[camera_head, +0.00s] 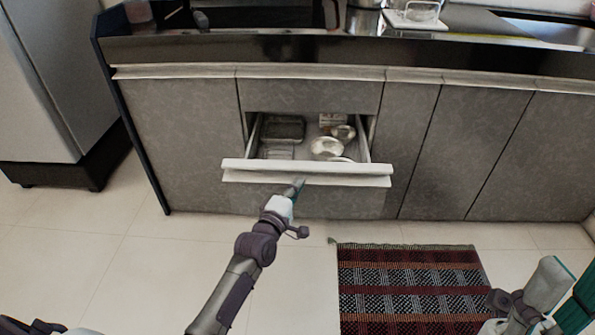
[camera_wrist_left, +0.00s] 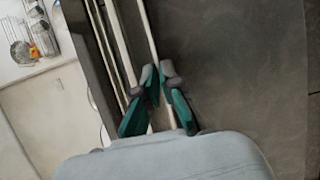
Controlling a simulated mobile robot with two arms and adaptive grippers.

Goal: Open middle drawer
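The middle drawer (camera_head: 300,168) is pulled out of the grey cabinet, with a pale front edge and its inside showing. Inside it lie a dark tray (camera_head: 284,129), metal bowls (camera_head: 326,147) and a small box (camera_head: 331,119). My left gripper (camera_head: 296,186) is at the middle of the drawer's front edge. In the left wrist view its fingertips (camera_wrist_left: 159,70) are close together with the pale drawer edge (camera_wrist_left: 149,35) between them. My right gripper (camera_head: 572,296) is at the bottom right, away from the drawer and partly cut off.
Closed cabinet doors (camera_head: 455,150) flank the drawer. A striped rug (camera_head: 410,285) lies on the tiled floor (camera_head: 110,255) in front. A pale appliance (camera_head: 50,90) stands at the left. The dark counter (camera_head: 250,48) above carries a metal pot (camera_head: 362,18) and a sink (camera_head: 550,30).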

